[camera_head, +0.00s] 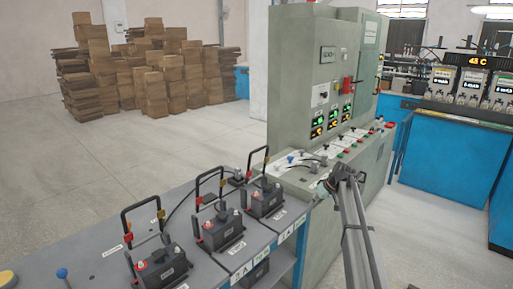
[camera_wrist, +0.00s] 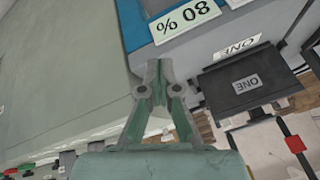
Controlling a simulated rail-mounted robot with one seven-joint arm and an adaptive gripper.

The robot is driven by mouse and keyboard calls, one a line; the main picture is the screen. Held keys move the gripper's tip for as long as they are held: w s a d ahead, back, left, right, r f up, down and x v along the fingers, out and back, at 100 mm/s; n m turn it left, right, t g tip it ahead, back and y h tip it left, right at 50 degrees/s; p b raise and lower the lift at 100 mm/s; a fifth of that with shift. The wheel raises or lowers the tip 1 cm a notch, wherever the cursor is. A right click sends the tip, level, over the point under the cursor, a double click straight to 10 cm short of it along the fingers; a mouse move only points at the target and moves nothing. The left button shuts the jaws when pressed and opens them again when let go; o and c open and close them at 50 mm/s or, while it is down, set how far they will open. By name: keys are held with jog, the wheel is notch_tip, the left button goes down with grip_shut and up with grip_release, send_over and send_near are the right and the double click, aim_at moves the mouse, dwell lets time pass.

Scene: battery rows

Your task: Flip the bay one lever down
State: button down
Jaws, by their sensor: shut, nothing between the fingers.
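My gripper (camera_head: 326,187) is shut and empty beside the near edge of the console; its closed tips (camera_wrist: 156,72) show in the wrist view. A battery labelled ONE (camera_wrist: 247,88) lies to the right of the tips there, apart from them. The battery nearest the console (camera_head: 265,201) has a raised black handle. Small levers stand on the console's sloped panel (camera_head: 290,178), one with a blue knob (camera_head: 290,159). Their markings are too small to read, so I cannot tell which is the bay one lever.
Two more batteries, (camera_head: 222,230) and (camera_head: 162,267), stand along the grey bench (camera_head: 85,250), handles raised. The tall green console cabinet (camera_head: 310,45) rises behind the panel. An 80 % sign (camera_wrist: 183,18) is on the bench edge. Cardboard boxes (camera_head: 150,75) stand far back; open floor lies between.

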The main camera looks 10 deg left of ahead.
jog(key=w+a+r+n+p, duration=0.1)
jog(key=w+a+r, duration=0.25)
jog(key=r, duration=0.45)
jog(key=w+a+r+n+p, duration=0.1)
jog(key=w+a+r, duration=0.25)
jog(key=r, duration=0.55)
jog(key=s+a+r+n+h+p, duration=0.1)
jog(key=a+r+n+h+p, duration=0.1)
jog(key=a+r, duration=1.5)
jog(key=shift+a+r+n+g+p, duration=0.2)
jog(key=shift+a+n+g+p, duration=0.15)
jog(key=shift+a+p, duration=0.65)
jog(key=shift+s+a+f, duration=0.1)
jog(key=shift+a, duration=0.15)
jog(key=p+x, duration=0.2)
jog(key=x, duration=0.8)
jog(key=s+d+p, duration=0.1)
jog(key=s+d, duration=0.1)
jog(key=d, duration=0.1)
jog(key=shift+s+d+p, duration=0.2)
jog(key=shift+d+p, duration=0.05)
jog(key=shift+p, duration=0.15)
jog(key=shift+s, duration=0.15)
